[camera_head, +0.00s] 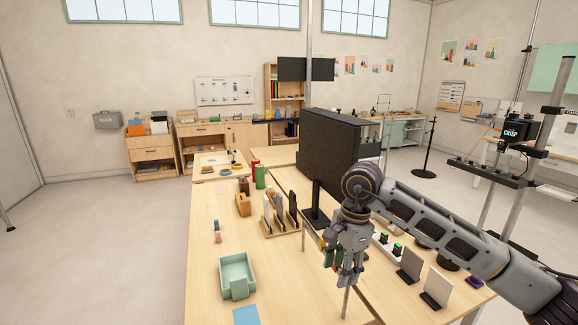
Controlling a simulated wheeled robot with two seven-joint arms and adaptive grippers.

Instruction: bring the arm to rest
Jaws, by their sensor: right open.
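My right arm comes in from the right side of the head view and reaches over the near right part of the wooden table (205,262). My right gripper (345,285) hangs downward at the end of it, with its fingers apart. I see nothing held between the fingers. The arm hides part of the table and some things behind it. My left gripper is not in this view.
A mint tray (238,268) stands at the front left of the table. Dark and white stands (436,288) are at the right. Open floor lies left.

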